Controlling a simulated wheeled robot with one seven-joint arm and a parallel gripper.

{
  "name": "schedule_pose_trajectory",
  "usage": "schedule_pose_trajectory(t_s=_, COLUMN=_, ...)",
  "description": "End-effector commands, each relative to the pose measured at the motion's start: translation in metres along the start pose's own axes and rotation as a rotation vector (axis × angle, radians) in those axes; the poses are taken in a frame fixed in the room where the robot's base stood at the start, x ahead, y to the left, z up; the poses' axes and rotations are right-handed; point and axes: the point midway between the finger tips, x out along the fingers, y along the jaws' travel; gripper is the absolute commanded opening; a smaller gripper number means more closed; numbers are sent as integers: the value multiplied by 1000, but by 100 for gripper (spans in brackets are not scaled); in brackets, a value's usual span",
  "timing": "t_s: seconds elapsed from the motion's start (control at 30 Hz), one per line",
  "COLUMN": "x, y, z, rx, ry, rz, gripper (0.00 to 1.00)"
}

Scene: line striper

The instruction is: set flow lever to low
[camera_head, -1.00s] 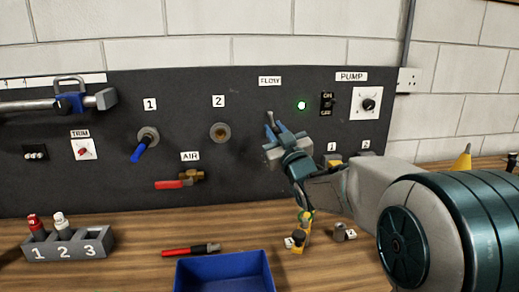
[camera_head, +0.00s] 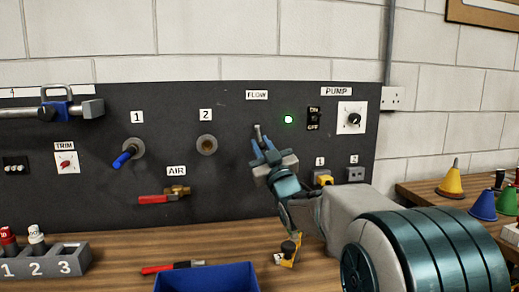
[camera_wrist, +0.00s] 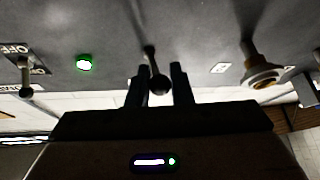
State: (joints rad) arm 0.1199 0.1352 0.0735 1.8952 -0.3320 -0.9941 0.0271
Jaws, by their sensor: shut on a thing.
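The flow lever (camera_head: 257,131) is on the dark panel below the FLOW label (camera_head: 257,95). In the wrist view it is a dark rod ending in a ball knob (camera_wrist: 160,84). My gripper (camera_head: 264,148) is at the lever, its blue fingers just below the lever's visible upper part. In the wrist view the two fingers of my gripper (camera_wrist: 161,88) stand on either side of the knob, shut on the lever. The fingers hide part of the lever in the head view. No low marking is readable.
A green light (camera_head: 288,119), the ON/OFF switch (camera_head: 313,118) and the pump knob (camera_head: 353,119) are right of the lever. Valve 2's round fitting (camera_head: 207,145) and the red-handled air valve (camera_head: 165,197) are left. A blue bin (camera_head: 207,280) stands on the bench below.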

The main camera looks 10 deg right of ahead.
Motion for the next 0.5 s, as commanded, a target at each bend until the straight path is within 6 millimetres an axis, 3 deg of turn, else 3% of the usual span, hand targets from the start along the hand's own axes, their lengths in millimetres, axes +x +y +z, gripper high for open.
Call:
schedule_pose_trajectory(t_s=0.17, x=0, y=1, z=1, rx=0, ry=-3, rz=2, gripper=0)
schedule_pose_trajectory(t_s=0.2, x=0, y=1, z=1, rx=0, ry=-3, rz=2, gripper=31)
schedule_pose_trajectory(t_s=0.23, x=0, y=1, z=1, rx=0, ry=-3, rz=1, gripper=39)
schedule_pose_trajectory(t_s=0.5, x=0, y=-1, z=0, rx=1, ry=-1, rz=-1, gripper=39)
